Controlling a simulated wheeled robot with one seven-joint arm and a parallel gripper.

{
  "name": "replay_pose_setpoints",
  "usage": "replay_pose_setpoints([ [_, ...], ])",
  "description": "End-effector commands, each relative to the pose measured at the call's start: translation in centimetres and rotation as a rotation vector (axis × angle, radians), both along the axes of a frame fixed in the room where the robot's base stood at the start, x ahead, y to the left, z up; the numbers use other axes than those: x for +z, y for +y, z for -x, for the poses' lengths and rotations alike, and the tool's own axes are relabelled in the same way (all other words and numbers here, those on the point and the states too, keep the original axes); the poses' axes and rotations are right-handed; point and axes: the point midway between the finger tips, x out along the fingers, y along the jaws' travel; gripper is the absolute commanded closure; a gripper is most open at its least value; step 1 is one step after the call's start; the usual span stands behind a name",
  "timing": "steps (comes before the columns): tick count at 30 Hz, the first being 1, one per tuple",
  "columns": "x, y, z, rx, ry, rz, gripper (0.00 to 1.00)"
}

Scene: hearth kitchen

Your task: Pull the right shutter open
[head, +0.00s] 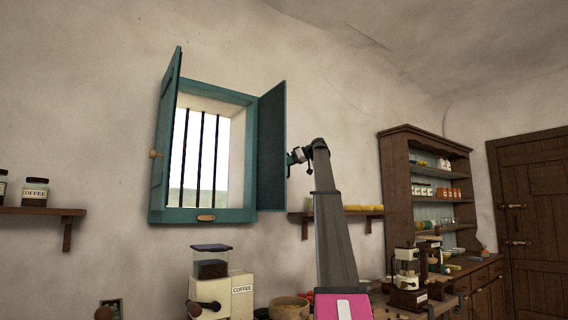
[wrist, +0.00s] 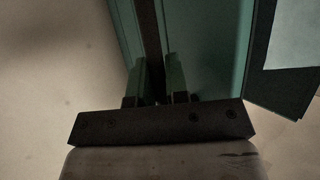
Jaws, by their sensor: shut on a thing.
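The right shutter (head: 271,148) is a teal panel hinged at the right side of the window frame (head: 206,215). In the head view it stands swung out from the window, clear of the opening. My gripper (head: 291,158) is at its outer right side, shut on it. In the wrist view my gripper (wrist: 160,78) has its two fingers either side of a dark strip, with the teal shutter (wrist: 208,45) beside it. The shutter's knob is hidden, so I cannot tell whether the jaws hold knob or edge.
The left shutter (head: 165,140) also stands open, with a round knob. A wall shelf (head: 305,215) is below and right of the window. A coffee grinder (head: 210,275) stands below. A wooden hutch (head: 395,190) and a door (head: 530,200) are at the right.

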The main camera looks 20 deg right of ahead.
Motion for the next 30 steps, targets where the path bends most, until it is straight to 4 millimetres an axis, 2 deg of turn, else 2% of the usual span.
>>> replay_pose_setpoints([
  [17,-0.02,-0.65,-0.47,-0.001,0.005,-0.003,1.0],
  [18,-0.02,-0.65,-0.47,-0.001,0.005,-0.003,0.82],
  [20,-0.02,-0.65,-0.47,-0.001,0.005,-0.003,0.62],
  [30,0.04,-0.74,-0.34,0.0,0.002,-0.002,0.61],
])
